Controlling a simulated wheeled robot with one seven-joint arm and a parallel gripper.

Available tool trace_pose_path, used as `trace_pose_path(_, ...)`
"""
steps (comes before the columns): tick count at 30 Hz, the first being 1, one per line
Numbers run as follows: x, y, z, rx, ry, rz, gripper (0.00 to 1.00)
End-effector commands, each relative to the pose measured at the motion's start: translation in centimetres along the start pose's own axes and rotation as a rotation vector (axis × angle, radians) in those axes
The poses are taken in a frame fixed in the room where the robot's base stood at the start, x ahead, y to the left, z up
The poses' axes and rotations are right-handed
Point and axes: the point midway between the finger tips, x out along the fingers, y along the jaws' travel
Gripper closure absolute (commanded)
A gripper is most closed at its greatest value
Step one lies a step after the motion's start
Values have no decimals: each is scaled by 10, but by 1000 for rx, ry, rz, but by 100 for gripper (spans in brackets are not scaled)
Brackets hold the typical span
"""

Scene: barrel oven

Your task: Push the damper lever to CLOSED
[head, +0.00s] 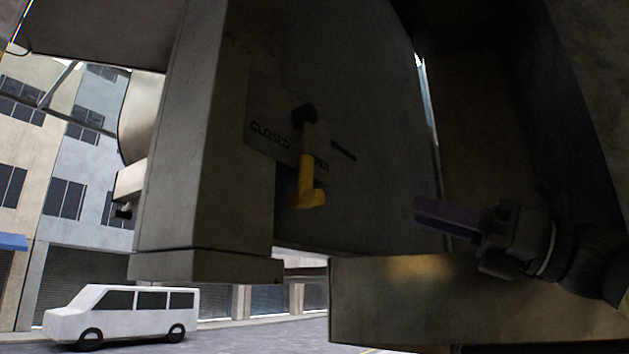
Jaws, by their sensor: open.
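The damper lever (307,178) has a yellow handle bent at its lower end and hangs from a dark pivot (304,114) on a shadowed metal wall. Behind it is a label plate (262,108) reading CLOSED on the left, with OPEN partly covered by the lever on the right. The lever hangs nearly straight down, over the start of OPEN. My gripper (432,214) comes in from the right, its dark purplish fingers pointing left.
A dark rod (343,149) sticks out right of the lever. A pale upright metal post (205,135) stands left of the plate. A metal box-like ledge (400,300) lies below my gripper. A white van (125,314) and buildings are far behind. Space between gripper and lever looks clear.

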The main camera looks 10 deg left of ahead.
Motion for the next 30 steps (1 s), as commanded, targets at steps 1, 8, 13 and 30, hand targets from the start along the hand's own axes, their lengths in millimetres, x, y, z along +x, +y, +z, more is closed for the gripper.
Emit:
trace_pose_path(1,3,0,1,1,0,2,57)
trace_pose_path(8,31,1,3,2,1,4,57)
trace_pose_path(13,62,1,3,1,1,3,57)
trace_pose_path(30,159,0,3,3,1,3,57)
